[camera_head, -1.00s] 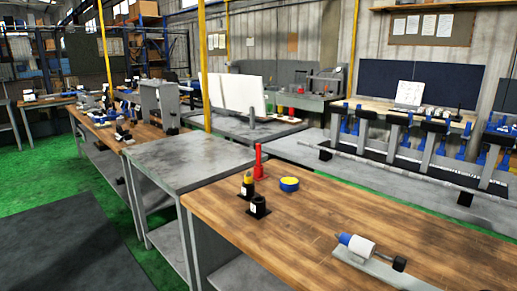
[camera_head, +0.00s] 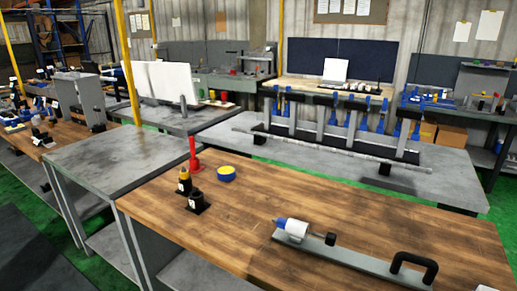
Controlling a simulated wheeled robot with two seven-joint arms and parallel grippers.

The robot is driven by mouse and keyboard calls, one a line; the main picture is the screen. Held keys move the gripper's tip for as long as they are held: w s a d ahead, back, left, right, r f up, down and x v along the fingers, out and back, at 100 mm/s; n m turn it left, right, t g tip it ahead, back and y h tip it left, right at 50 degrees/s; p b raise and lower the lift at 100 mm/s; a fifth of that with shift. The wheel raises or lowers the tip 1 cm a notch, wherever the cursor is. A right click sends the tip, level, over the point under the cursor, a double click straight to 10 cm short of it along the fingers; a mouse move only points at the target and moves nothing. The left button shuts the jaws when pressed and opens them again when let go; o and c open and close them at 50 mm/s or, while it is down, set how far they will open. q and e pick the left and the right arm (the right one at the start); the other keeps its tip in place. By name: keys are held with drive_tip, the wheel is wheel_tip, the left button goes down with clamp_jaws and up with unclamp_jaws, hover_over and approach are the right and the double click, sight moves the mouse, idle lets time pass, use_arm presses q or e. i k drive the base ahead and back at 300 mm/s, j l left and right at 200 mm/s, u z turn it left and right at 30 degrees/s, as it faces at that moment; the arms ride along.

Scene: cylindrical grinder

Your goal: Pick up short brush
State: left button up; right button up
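I cannot make out for certain which thing is the short brush. On the wooden table (camera_head: 270,215) stand an upright red piece (camera_head: 193,153), a dark bottle with a yellow top (camera_head: 184,179), a black cup (camera_head: 196,202) and a round yellow and blue tin (camera_head: 226,174). Nearer on the right, a white cylinder with a blue tip (camera_head: 292,228) lies on a grey bar (camera_head: 345,259) with a black handle (camera_head: 414,265). Neither of my grippers is in view.
A grey metal table (camera_head: 115,160) adjoins on the left. Behind, a grey bench (camera_head: 440,180) carries a rack with several blue-handled parts (camera_head: 330,118) and a long rod (camera_head: 325,150). The middle of the wooden table is clear.

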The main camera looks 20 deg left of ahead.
sight(192, 138)
drive_tip(key=j+z, duration=0.3)
drive_tip(key=j, duration=0.2)
drive_tip(key=j+z, duration=0.25)
drive_tip(key=j, duration=0.2)
drive_tip(key=j+z, duration=0.3)
drive_tip(key=j, duration=0.2)
drive_tip(key=k+j+z, duration=0.25)
drive_tip(key=j, duration=0.15)
drive_tip(key=k+j+z, duration=0.1)
drive_tip(key=j+z, duration=0.2)
drive_tip(key=j, duration=0.15)
